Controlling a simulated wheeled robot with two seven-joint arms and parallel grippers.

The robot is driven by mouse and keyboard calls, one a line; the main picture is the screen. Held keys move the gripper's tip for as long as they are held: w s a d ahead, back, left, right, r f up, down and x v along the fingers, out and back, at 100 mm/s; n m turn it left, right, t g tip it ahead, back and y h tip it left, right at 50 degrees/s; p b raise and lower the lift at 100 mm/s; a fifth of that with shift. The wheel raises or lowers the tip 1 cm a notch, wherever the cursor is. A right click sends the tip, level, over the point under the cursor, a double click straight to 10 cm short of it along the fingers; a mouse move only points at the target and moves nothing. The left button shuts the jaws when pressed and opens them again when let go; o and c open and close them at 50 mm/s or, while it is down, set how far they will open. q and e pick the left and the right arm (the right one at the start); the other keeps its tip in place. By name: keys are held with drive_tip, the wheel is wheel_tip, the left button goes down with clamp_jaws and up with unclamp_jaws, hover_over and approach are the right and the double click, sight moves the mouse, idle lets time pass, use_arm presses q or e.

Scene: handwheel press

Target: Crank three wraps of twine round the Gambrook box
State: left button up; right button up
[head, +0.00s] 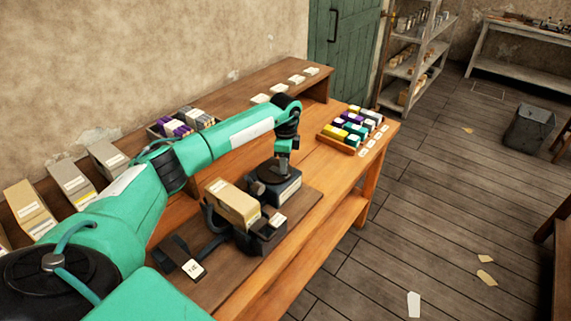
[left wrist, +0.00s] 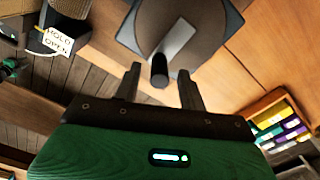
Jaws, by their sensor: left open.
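A tan box (head: 233,204) with a pale label sits tilted in a dark holder on the bench. Behind it stands a dark crank unit (head: 277,183) with a round top. In the left wrist view, its grey disc (left wrist: 207,22) carries a pale crank arm (left wrist: 175,42) ending in a black upright knob (left wrist: 159,72). My left gripper (head: 284,161) points down over the crank unit. In the left wrist view its open fingers (left wrist: 160,80) lie on either side of the knob, with gaps showing; I cannot tell their height against it. My right gripper is not in view.
A "HOLD OPEN" tag (left wrist: 57,40) hangs beside the box holder. A tray of coloured spools (head: 352,130) stands at the bench's far end. Several cartons (head: 70,180) line the wall side. A black part with a white tag (head: 193,268) lies at the front.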

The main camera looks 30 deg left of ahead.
use_arm(q)
wheel_tip(320, 180, down, 2)
drive_tip(key=shift+s+f, duration=0.1)
drive_tip(key=shift+f, duration=0.4)
drive_tip(key=shift+c, duration=0.3)
clamp_jaws()
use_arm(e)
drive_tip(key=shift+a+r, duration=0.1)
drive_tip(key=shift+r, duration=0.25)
use_arm(q)
drive_tip(key=shift+s+m, duration=0.1)
drive_tip(key=shift+m, duration=0.3)
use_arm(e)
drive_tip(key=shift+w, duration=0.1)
